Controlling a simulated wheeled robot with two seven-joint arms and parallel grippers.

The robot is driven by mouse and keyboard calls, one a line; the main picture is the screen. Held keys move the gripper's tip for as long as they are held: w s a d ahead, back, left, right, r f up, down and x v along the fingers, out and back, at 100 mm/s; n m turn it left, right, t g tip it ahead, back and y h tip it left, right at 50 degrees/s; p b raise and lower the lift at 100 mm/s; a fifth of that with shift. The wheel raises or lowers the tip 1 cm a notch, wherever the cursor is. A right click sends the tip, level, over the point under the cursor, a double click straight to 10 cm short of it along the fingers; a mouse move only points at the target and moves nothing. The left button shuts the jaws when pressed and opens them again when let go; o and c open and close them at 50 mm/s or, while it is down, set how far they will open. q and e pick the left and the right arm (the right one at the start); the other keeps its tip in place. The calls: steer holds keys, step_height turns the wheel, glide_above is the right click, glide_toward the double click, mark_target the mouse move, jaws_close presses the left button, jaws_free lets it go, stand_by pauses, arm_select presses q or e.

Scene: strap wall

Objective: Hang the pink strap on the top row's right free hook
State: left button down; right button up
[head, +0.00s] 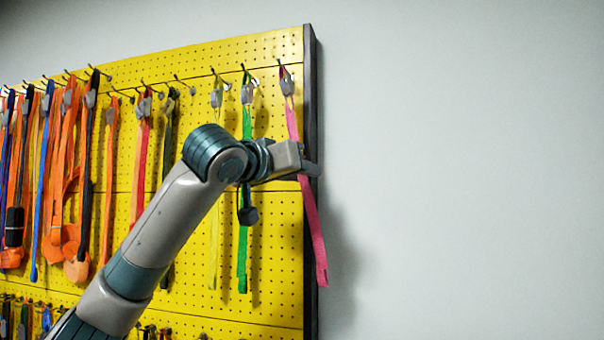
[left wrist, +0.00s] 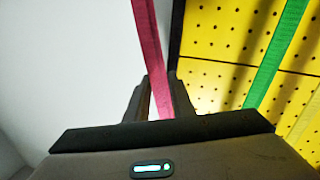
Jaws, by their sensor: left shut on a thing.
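The pink strap (head: 314,230) is at the right end of the yellow pegboard, its grey buckle (head: 288,87) up at the rightmost top hook (head: 281,67). Whether its loop is fully over that hook is too small to tell. My left gripper (head: 309,169) is shut on the strap about midway down. The strap's lower end hangs below the fingers, slanting to the right. In the left wrist view the pink strap (left wrist: 147,40) runs up from between the two fingers (left wrist: 160,98). My right gripper is not in view.
A green strap (head: 243,262) hangs just left, partly behind my left arm, with a yellow-green strap (head: 214,240) beside it. Orange, blue and black straps crowd the board's left. The dark board edge (head: 310,90) is close to the gripper. Bare wall (head: 460,170) lies right.

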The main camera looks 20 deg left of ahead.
arm_select(q)
steer(key=c, duration=1.4)
jaws_free()
steer(key=shift+c, duration=0.2)
steer(key=shift+s, duration=0.1)
steer(key=s+a+b, duration=0.2)
steer(key=s+b, duration=0.6)
steer(key=s, duration=0.9)
steer(key=shift+a, duration=0.25)
